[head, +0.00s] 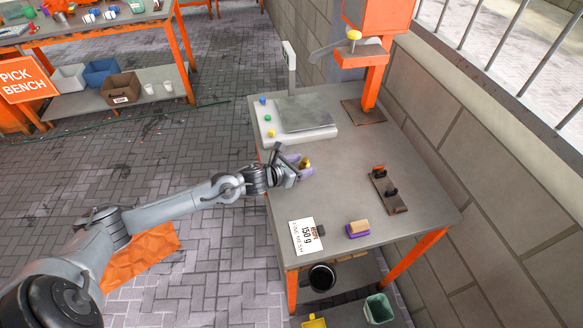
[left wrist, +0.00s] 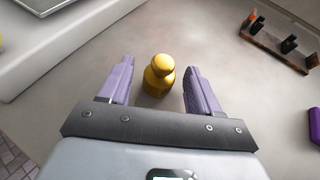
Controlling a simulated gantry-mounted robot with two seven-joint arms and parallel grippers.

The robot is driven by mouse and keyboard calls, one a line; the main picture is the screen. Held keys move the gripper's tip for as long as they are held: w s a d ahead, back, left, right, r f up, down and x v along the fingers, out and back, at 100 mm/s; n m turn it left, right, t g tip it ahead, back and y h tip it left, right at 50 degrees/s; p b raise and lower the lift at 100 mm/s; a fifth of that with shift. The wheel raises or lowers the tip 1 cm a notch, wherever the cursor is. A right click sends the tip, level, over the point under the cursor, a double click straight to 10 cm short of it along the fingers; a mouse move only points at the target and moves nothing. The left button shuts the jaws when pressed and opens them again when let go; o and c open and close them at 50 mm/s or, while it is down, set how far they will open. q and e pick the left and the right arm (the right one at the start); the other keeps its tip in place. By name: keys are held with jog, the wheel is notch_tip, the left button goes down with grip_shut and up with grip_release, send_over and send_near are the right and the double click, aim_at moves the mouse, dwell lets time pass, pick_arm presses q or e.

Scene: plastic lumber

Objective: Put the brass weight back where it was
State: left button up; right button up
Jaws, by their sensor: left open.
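The brass weight (head: 308,163) stands upright on the grey workbench (head: 345,180), just in front of the scale. It is gold and knobbed, and in the left wrist view the weight (left wrist: 158,82) sits between my two purple fingers. My left gripper (head: 303,165) is open around it, with a visible gap on each side. In the left wrist view the left gripper (left wrist: 161,68) points at the bench top. My right gripper is not in view.
A scale (head: 268,128) with coloured buttons stands behind the weight. A rack with black pegs (head: 388,192), a wooden block on a purple base (head: 358,229) and a "150 g" card (head: 304,236) lie on the bench. An orange press (head: 372,85) stands at the back. The bench middle is clear.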

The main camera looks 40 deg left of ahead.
pick_arm(q)
jog(key=p+v, duration=0.2)
jog(key=v, duration=1)
jog(key=shift+r, duration=0.1)
dwell(0.4)
